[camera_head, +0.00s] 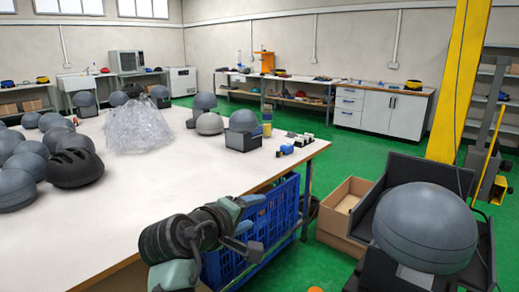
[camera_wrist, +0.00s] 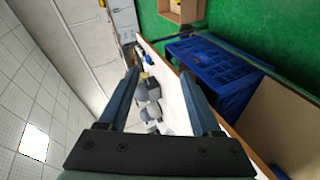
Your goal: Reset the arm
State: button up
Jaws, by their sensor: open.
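My gripper (camera_head: 256,226) is in the lower middle of the head view, near the right edge of the white-topped table (camera_head: 110,232) and in front of a blue crate. In the wrist view my gripper (camera_wrist: 159,74) shows two long blue-grey fingers spread wide apart, with nothing held between them. Past the fingers, the wrist view shows grey rounded objects on the tabletop, seen at a steep tilt. My arm reaches in from the bottom of the head view and hides part of the table edge and crate.
Grey helmets and domes (camera_head: 75,168) and a clear plastic bag (camera_head: 136,126) are on the table. The blue crate (camera_head: 272,222) stands by its right side. A large grey dome (camera_head: 424,228) on a dark stand, a cardboard box (camera_head: 345,207) and a yellow post (camera_head: 455,80) are at right. Green floor lies between.

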jog(key=s+r+m+t+y, duration=0.2)
jog(key=s+r+m+t, duration=0.15)
jog(key=r, duration=0.65)
jog(key=s+r+m+t+y, duration=0.15)
jog(key=s+r+t, duration=0.35)
jog(key=r, duration=0.6)
jog(key=s+d+r+m+t+y, duration=0.1)
jog(key=s+r+m+t, duration=0.15)
jog(key=s+r, duration=0.45)
jog(key=s+d+r+m+t+y, duration=0.15)
jog(key=s+r+t, duration=0.35)
jog(key=s, duration=0.5)
notch_tip(320, 180, up, 21)
jog(key=p, duration=2)
jog(key=shift+s+a+g, duration=0.25)
jog(key=shift+a+g, duration=0.05)
jog(key=shift+a, duration=0.05)
